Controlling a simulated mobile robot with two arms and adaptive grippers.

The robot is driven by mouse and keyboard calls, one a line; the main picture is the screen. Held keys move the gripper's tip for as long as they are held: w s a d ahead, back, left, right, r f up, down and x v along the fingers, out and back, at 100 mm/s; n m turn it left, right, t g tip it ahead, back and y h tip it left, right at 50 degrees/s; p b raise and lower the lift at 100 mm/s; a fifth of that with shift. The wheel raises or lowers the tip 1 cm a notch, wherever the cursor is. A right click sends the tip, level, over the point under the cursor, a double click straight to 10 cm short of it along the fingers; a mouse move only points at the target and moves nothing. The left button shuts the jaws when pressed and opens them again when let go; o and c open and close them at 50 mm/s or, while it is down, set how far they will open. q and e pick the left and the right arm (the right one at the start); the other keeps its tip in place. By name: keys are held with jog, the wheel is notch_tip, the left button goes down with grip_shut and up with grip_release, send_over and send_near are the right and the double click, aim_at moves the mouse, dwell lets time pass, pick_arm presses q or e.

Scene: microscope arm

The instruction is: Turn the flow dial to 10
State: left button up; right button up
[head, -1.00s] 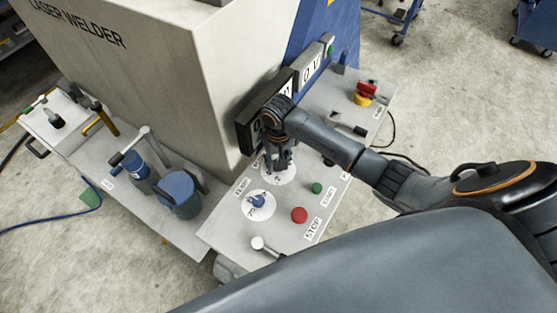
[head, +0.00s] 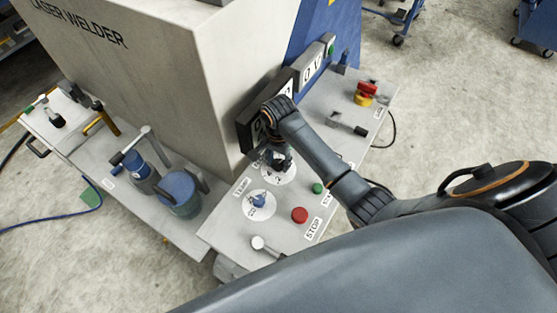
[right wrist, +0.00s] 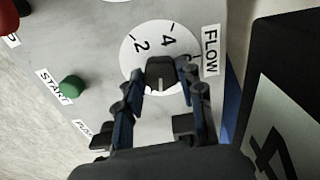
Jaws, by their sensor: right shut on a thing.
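The flow dial is a white disc (right wrist: 130,62) with a black knob (right wrist: 160,70) at its middle, beside a FLOW label (right wrist: 211,50) in the right wrist view. The numbers 2 and 4 show on the disc; the gripper hides part of the scale. A pale line on the knob points towards the gripper's palm. My right gripper (right wrist: 162,88) is shut on the knob, one finger on each side. In the head view, the disc (head: 287,178) shows under my right gripper (head: 277,162), which hides the knob. My left gripper is out of view.
A second dial with a blue knob (head: 258,196), a red STOP button (head: 299,215), a green START button (head: 317,188) and a grey lever (head: 262,245) share the panel. A red and yellow switch (head: 366,93) stands at its far end.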

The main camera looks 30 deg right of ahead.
aim_at(278, 164)
jog(key=shift+m, duration=1)
jog(key=o, duration=1.2)
jog(key=shift+r, duration=3.7)
